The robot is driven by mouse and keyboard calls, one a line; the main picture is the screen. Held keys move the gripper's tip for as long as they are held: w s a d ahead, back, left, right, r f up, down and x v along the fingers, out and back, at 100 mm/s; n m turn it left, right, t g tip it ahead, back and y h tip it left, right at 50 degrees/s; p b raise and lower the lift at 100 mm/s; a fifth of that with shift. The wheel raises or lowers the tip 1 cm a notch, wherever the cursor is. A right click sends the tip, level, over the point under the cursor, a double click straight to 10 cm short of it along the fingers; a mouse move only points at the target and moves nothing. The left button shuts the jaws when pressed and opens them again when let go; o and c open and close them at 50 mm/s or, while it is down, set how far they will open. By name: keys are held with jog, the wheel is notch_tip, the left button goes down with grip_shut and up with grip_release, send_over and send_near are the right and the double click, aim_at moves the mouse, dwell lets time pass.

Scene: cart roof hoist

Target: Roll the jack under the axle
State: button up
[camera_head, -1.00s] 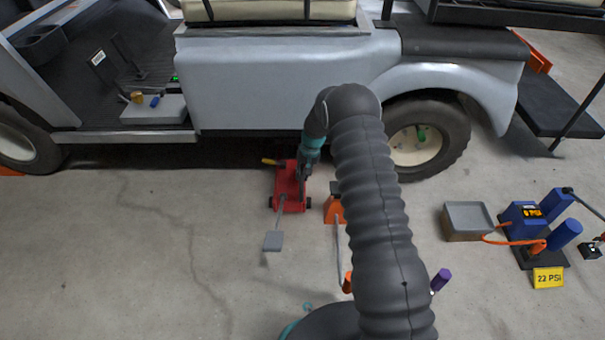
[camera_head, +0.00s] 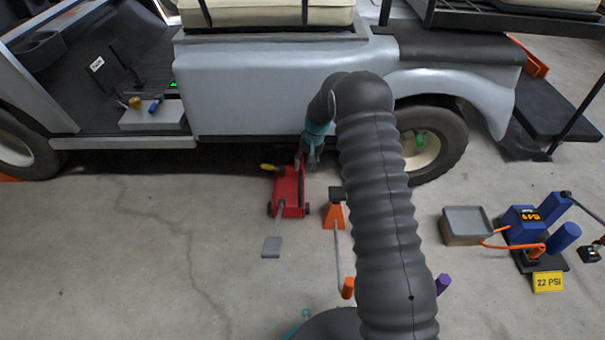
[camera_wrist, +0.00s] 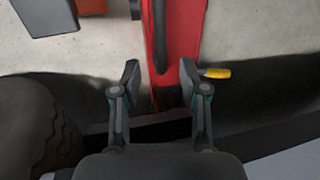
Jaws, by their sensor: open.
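The red floor jack (camera_head: 291,188) lies on the concrete beside the cart, its far end near the shadow under the body side. A yellow grip (camera_head: 269,167) sticks out at its left. A grey plate (camera_head: 271,247) is at its near end. The cart's rear wheel (camera_head: 425,148) is right of the jack; the axle is hidden under the body. My gripper (camera_head: 307,160) is above the jack's far right part. In the wrist view my open gripper (camera_wrist: 160,88) has its fingers apart, with the red jack body (camera_wrist: 190,45) beyond them. No hold on the jack shows.
An orange stand (camera_head: 334,213) with a long handle is close on the jack's right. The floor left of the jack is clear.

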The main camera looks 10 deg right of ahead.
jog(key=shift+d+r, duration=0.2)
jog(key=shift+r, duration=0.9)
jog(key=shift+d+r, duration=0.2)
jog(key=shift+r, duration=0.9)
jog(key=shift+s, duration=0.1)
jog(key=s+f+g, duration=0.1)
jog(key=s+f, duration=0.2)
jog(key=s, duration=0.2)
jog(key=s+d+r+t+p, duration=0.1)
jog(key=s+r+t+p, duration=0.1)
jog(key=s+r, duration=1.1)
jog(key=s+d+r+n+t+h+p, duration=0.1)
jog(key=s+d+r+t+p, duration=0.1)
jog(key=s+r, duration=1.1)
jog(key=s+d+r+t+h+p, duration=0.1)
jog(key=s+r+p, duration=0.3)
jog(key=s+r, duration=0.9)
notch_tip(320, 180, up, 2)
jog(key=shift+d+r+t, duration=0.1)
jog(key=shift+d+t, duration=0.45)
jog(key=shift+t, duration=0.05)
